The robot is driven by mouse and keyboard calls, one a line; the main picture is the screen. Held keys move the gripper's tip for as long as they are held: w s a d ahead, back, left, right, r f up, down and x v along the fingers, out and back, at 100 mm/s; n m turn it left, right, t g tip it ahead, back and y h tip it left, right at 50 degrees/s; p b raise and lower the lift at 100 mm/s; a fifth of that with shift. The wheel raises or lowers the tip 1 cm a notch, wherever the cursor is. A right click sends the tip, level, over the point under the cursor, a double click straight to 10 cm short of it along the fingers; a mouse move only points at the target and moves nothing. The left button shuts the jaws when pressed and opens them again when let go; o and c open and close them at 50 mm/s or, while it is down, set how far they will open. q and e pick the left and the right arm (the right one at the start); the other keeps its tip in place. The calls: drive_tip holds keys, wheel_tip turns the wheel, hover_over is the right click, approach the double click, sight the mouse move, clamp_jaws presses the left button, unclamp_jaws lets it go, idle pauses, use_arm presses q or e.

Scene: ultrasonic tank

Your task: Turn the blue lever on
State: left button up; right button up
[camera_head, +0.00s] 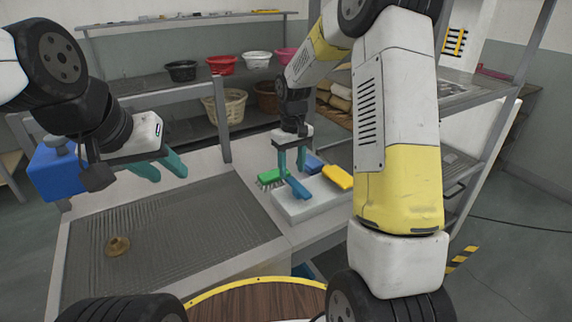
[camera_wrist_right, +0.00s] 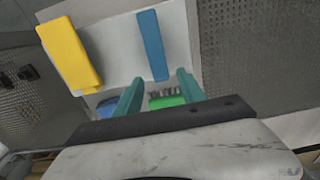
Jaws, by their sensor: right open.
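A white block (camera_head: 308,207) carries a narrow blue bar (camera_head: 298,188), which looks like the blue lever; the bar also shows in the right wrist view (camera_wrist_right: 152,45). A second, shorter blue piece (camera_head: 314,163) lies farther back, partly hidden by a finger in the wrist view (camera_wrist_right: 107,108). My right gripper (camera_head: 291,172) is open and points down over the block. In the wrist view its fingertips (camera_wrist_right: 159,78) lie to either side of the bar's near end, with nothing between them; contact cannot be told. My left gripper (camera_head: 170,174) is open and empty, above the left side of the bench.
A yellow bar (camera_head: 338,177) and a green brush (camera_head: 271,177) are close around the right gripper. A ribbed metal drain surface (camera_head: 170,235) with a brass fitting (camera_head: 118,246) fills the left. A blue container (camera_head: 58,170) stands at far left. Shelves with bowls and baskets are behind.

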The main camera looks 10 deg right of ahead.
drive_tip(key=shift+f, duration=1.35)
clamp_jaws()
